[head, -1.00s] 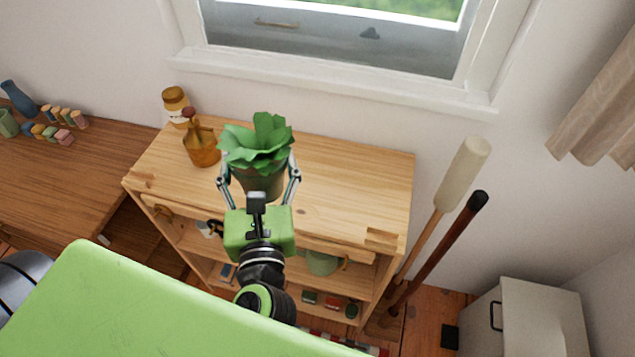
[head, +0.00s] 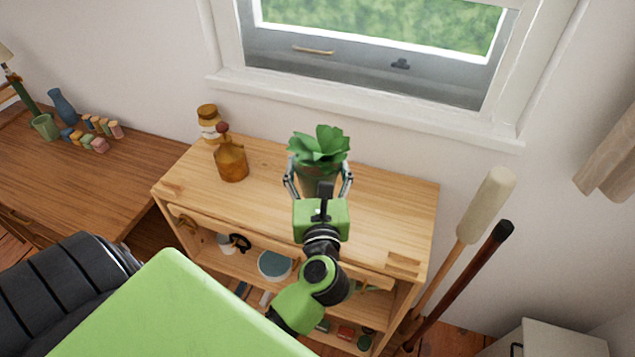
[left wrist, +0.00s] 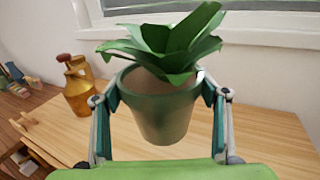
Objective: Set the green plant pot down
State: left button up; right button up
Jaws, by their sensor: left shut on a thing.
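The green plant pot (head: 317,180), with broad leaves, is upright in my left gripper (head: 319,168) over the wooden shelf unit's top (head: 390,210). In the left wrist view the pot (left wrist: 163,110) is between the two fingers of the left gripper (left wrist: 162,95), which is shut on its sides. The pot's base shows against the wood there, but I cannot tell whether it touches. In the head view my gripper body hides its lower part. My right gripper is not in view.
The top's right side is clear. The window sill (head: 370,110) is behind.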

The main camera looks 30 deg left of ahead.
aim_at(317, 169)
pick_arm(q)
jog(key=f, duration=0.1)
jog(key=w+a+f+b, duration=0.1)
jog(key=w+f+b, duration=0.1)
jog(key=shift+w+a+f, duration=0.15)
jog(key=shift+a+f, duration=0.1)
jog(key=shift+a, duration=0.05)
jog(key=f+b, duration=0.3)
jog(key=shift+w+a+f, duration=0.2)
jog(key=shift+w+f, duration=0.05)
jog(key=shift+f, duration=0.1)
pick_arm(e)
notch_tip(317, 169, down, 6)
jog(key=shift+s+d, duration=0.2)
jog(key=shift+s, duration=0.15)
pick_arm(q)
jog(key=shift+r, duration=0.1)
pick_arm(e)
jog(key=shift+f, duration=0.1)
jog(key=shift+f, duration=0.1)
pick_arm(q)
jog(key=o, duration=2)
jog(key=shift+f, duration=0.25)
jog(key=shift+s, duration=0.1)
jog(key=shift+r, duration=0.1)
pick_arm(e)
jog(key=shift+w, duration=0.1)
